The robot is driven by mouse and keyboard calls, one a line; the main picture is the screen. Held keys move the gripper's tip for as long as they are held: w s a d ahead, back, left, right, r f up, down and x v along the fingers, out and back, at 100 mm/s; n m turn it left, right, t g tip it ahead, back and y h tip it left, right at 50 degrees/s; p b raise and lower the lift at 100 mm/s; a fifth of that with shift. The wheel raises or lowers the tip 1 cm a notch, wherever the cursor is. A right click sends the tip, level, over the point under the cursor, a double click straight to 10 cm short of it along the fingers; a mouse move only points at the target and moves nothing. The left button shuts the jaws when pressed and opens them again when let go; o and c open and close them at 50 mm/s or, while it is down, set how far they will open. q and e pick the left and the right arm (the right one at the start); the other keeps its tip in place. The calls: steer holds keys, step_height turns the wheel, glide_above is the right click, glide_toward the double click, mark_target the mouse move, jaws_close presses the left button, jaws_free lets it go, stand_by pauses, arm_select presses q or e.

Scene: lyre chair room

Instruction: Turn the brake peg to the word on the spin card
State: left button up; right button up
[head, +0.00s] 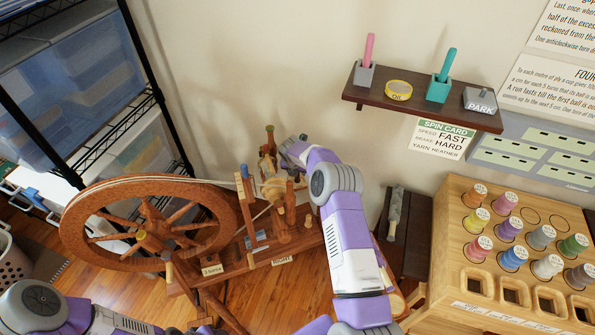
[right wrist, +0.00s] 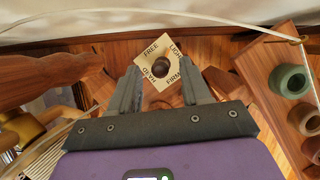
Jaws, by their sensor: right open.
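The brake peg (right wrist: 163,64) is a dark round knob on a cream square plate (right wrist: 148,50) in the right wrist view. The plate's corners read FREE, LIGHT, FIRM and HARD; I cannot tell which word the peg points to. My right gripper (right wrist: 160,72) is open, its fingertips on either side of the peg with gaps showing. In the head view my right arm reaches the spinning wheel (head: 141,237) and hides the peg. The spin card (head: 440,138) on the wall reads speed FAST, brake HARD, yarn HEATHER. My left arm shows at the bottom left; its gripper is out of frame.
A dark shelf (head: 420,106) with cups and a PARK block (head: 479,101) hangs above the card. A wooden rack (head: 450,235) of yarn spools stands at the right.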

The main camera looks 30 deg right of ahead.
steer(key=shift+p+v, duration=0.35)
steer(key=shift+v, duration=1.15)
